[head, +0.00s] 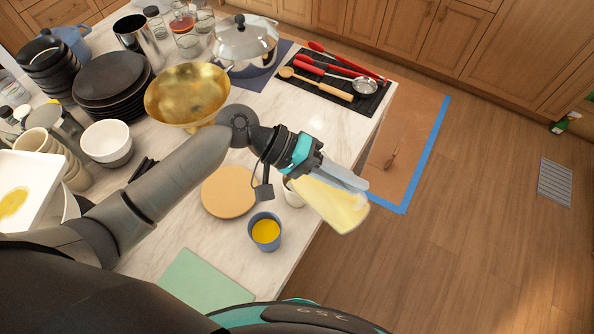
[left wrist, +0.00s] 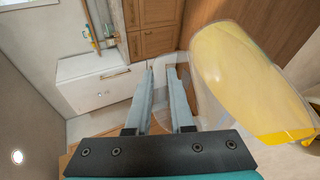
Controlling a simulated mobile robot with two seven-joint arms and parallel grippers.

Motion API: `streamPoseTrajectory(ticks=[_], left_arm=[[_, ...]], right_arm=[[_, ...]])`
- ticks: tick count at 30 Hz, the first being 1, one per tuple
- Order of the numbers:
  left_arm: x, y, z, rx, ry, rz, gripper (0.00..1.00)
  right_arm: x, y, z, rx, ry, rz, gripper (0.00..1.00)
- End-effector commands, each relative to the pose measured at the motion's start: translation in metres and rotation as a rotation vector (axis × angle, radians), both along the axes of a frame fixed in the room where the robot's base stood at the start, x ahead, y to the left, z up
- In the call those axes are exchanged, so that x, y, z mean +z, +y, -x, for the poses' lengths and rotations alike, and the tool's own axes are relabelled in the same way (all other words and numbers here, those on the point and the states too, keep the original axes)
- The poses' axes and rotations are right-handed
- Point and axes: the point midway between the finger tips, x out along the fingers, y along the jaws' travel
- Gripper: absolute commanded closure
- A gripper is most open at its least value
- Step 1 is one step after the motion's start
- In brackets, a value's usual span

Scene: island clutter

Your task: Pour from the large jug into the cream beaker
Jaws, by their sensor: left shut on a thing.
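The large jug (head: 335,207) is clear with pale yellow liquid in it. My left gripper (head: 352,182) is shut on it, at the right edge of the counter. In the left wrist view the jug (left wrist: 238,72) is strongly tilted, beside the left gripper's fingers (left wrist: 168,82), with yellow liquid gathered at its lower right. The cream beaker (head: 291,196) stands on the counter just left of the jug, partly hidden by the gripper and jug. Whether liquid is flowing into it cannot be seen. My right gripper is not in view.
A blue cup (head: 265,232) with orange-yellow contents stands close to the beaker. A round wooden board (head: 228,192) lies left of it, and a green mat (head: 197,285) lies nearer. A gold bowl (head: 188,94), black plates (head: 110,80) and a utensil mat (head: 340,88) crowd the back.

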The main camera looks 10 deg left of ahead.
Motion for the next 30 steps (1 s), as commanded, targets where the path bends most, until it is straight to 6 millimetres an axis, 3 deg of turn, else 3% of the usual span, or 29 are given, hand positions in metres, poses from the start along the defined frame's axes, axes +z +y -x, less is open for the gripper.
streamPoseTrajectory(ticks=[30], left_arm=[[0.0075, 0.0052, -0.0033, 0.000, 0.028, 0.052, 1.00]], right_arm=[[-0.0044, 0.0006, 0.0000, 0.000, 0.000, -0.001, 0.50]])
